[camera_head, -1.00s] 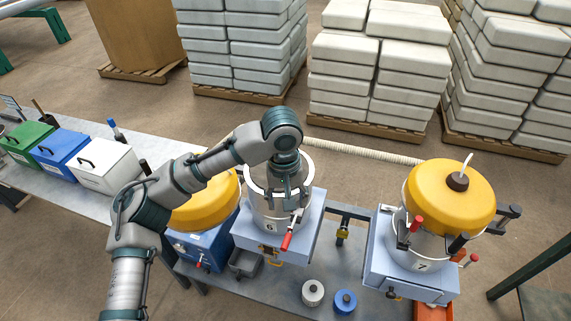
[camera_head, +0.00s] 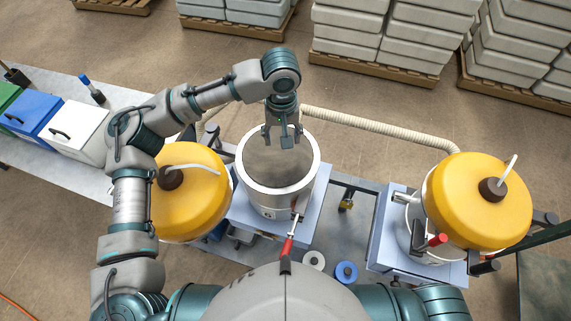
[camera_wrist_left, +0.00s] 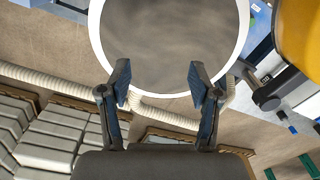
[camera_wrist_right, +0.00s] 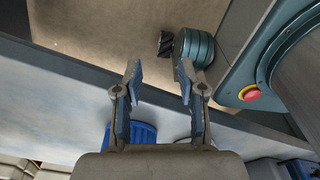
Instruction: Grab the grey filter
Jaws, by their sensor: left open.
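A small grey ring-shaped piece, which looks like the grey filter (camera_head: 313,261), lies on the table in front of the open metal pot. A similar blue piece (camera_head: 345,273) lies just to its right. My left gripper (camera_head: 283,136) is over the far part of the pot's opening, away from the grey piece. In the left wrist view its fingers (camera_wrist_left: 160,80) are apart with nothing between them. My right gripper (camera_wrist_right: 160,78) shows only in its wrist view, with fingers apart and empty. The grey piece cannot be made out in either wrist view.
The open pot (camera_head: 253,186) has a red-handled lever (camera_head: 288,246) at its front. Yellow-lidded pots stand left (camera_head: 190,208) and right (camera_head: 478,212). Blue (camera_head: 42,116) and white (camera_head: 83,130) boxes stand farther left. A ribbed blue object (camera_wrist_right: 132,133) shows in the right wrist view.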

